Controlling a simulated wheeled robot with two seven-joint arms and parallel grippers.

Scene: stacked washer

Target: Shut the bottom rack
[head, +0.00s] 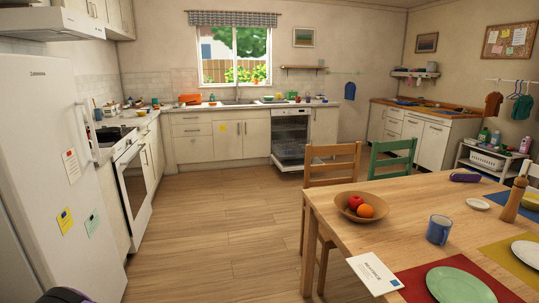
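The dishwasher (291,112) stands under the counter at the back wall, right of the sink cabinets. Its front is open and its inside looks dark. The pale bottom rack (290,152) shows low in the opening and seems to stick out toward the room over the lowered door. How far out it is, and whether it holds dishes, is too small to tell. Neither of my grippers shows in the head view, and nothing of mine touches the rack or the dishwasher.
Wooden floor (210,220) lies clear between me and the dishwasher. A dining table (335,222) with a wooden chair (331,165) and a green chair (391,160) fills the right. A fridge (45,150) and an oven (135,185) line the left.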

